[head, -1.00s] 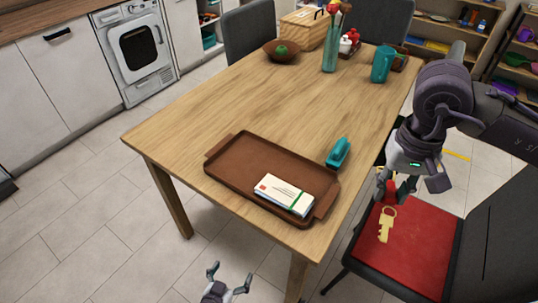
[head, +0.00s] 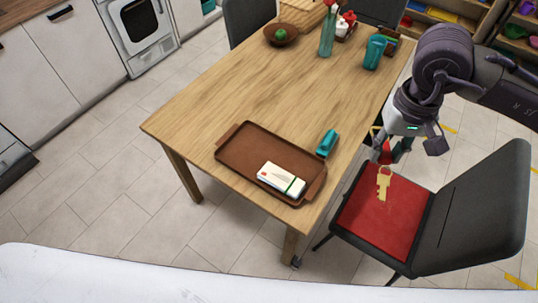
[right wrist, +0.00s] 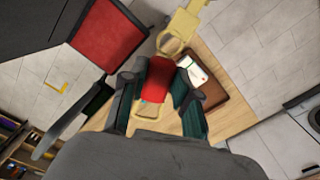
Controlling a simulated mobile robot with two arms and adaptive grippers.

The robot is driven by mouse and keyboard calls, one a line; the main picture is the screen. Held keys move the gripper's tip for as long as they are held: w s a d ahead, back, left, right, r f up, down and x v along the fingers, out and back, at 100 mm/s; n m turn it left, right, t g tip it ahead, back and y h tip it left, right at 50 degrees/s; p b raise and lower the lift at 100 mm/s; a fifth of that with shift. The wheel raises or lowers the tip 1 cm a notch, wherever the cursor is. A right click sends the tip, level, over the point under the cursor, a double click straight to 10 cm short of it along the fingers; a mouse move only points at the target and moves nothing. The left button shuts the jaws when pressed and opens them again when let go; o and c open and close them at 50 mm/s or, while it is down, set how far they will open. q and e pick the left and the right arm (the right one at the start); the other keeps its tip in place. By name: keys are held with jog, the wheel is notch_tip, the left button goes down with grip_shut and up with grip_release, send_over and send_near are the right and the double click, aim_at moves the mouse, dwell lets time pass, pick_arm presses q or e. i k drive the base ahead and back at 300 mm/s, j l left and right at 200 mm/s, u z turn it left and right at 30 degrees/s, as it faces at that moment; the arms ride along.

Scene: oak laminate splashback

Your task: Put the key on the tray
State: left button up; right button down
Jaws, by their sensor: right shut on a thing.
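The gold key (head: 383,186) hangs from a red fob (head: 386,153) that my right gripper (head: 390,150) is shut on. In the head view the key hangs in front of the red chair seat. The right wrist view shows the red fob (right wrist: 157,80) between the fingers and the gold key (right wrist: 185,24) beyond it. The brown tray (head: 242,152) lies on the table, to the left of the gripper. A banded stack of envelopes (head: 279,178) lies on the tray's right part; its left part is bare. My left gripper is not in view.
A teal stapler (head: 327,143) lies on the wooden table (head: 250,92) beside the tray's right end. A dark chair with a red seat (head: 380,222) stands right of the table. A bowl (head: 281,36), a vase (head: 327,40) and a teal mug (head: 375,51) stand at the far end.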

aim_at(251, 150)
jog(key=k+j+u, duration=0.1)
jog(key=j+u, duration=0.25)
jog(key=j, duration=0.15)
jog(key=j+u, duration=0.35)
jog(key=j, duration=0.1)
